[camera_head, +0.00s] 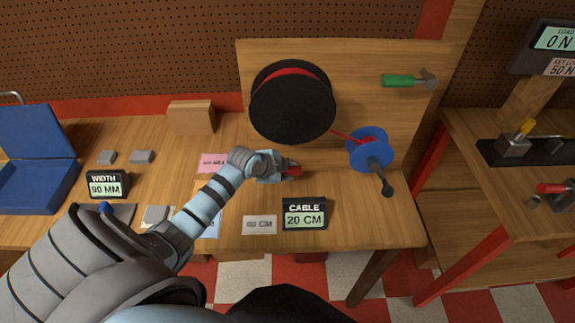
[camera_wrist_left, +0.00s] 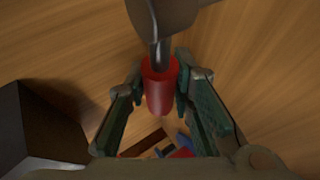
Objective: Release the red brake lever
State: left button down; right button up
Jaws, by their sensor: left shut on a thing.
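The red brake lever (camera_head: 293,171) is near the middle of the wooden bench, below the large black reel. Only part of its red grip shows in the head view. My left gripper (camera_head: 280,168) is at it. In the left wrist view the red grip (camera_wrist_left: 160,90) lies between the two fingers of my left gripper (camera_wrist_left: 163,98), which is shut on it. A grey metal shaft (camera_wrist_left: 159,52) runs from the grip to a rounded grey part at the top. My right gripper is not in view.
A black reel (camera_head: 270,103) with red cable stands behind my gripper. A blue spool (camera_head: 365,150) with a black-knobbed crank is to its right. A cable display (camera_head: 304,214) reading 20 CM stands in front. A green-handled tool (camera_head: 398,81) hangs on the backboard.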

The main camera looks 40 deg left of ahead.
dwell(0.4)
pick_arm(q)
jog(key=c, duration=1.7)
grip_release()
jog(key=shift+o, duration=0.2)
jog(key=v, duration=1.2)
jog(key=shift+d, duration=0.1)
